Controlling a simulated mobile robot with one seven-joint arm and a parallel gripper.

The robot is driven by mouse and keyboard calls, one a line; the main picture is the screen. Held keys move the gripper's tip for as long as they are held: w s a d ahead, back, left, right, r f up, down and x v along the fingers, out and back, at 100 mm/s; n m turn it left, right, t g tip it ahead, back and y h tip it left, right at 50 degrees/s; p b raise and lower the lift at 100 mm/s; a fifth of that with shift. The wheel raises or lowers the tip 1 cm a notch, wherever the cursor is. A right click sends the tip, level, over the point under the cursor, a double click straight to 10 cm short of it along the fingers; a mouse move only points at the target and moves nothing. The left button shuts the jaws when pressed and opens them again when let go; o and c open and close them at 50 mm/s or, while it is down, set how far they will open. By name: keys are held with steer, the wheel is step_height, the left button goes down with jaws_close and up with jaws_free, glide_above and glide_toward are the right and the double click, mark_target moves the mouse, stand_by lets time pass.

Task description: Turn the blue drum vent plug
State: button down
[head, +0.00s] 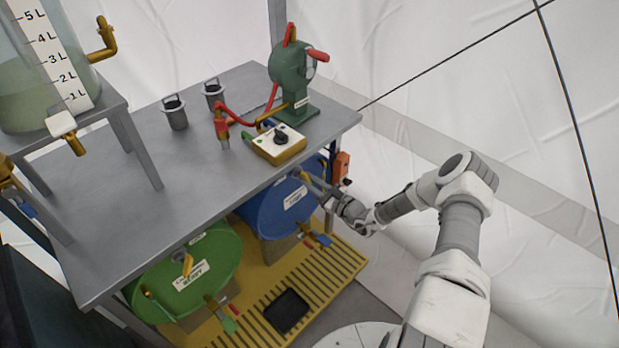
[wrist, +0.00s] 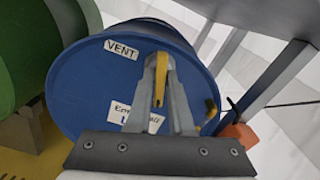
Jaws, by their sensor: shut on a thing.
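The blue drum (head: 278,210) lies on its side under the grey table, its round end facing my arm. It fills the middle of the wrist view (wrist: 85,85), with a "VENT" label (wrist: 121,49) near its top. The vent plug's yellow handle (wrist: 161,78) stands upright to the right of that label. My gripper (wrist: 160,70) is shut on this handle, one finger on each side of it. In the head view my gripper (head: 305,178) reaches the upper part of the drum's end. The plug's base is hidden behind the fingers.
A green drum (head: 205,245) lies to the left on the yellow slatted tray (head: 345,262). The grey table top (head: 185,190) overhangs both drums, and its leg (wrist: 270,80) stands close on the right. An orange part (wrist: 238,134) is near the drum's right edge.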

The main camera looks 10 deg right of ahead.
steer(key=n+p, duration=0.2)
steer(key=n, duration=0.3)
steer(key=shift+n, duration=0.3)
steer(key=n+p, duration=0.1)
steer(key=n, duration=0.4)
steer(key=shift+f+p, duration=0.1)
steer(key=shift+p, duration=0.2)
steer(key=c, duration=0.9)
jaws_free()
steer(key=shift+s, duration=0.1)
steer(key=p+v, duration=0.2)
steer(key=v, duration=1.5)
steer(key=shift+s+d, duration=0.1)
steer(key=shift+s, duration=0.05)
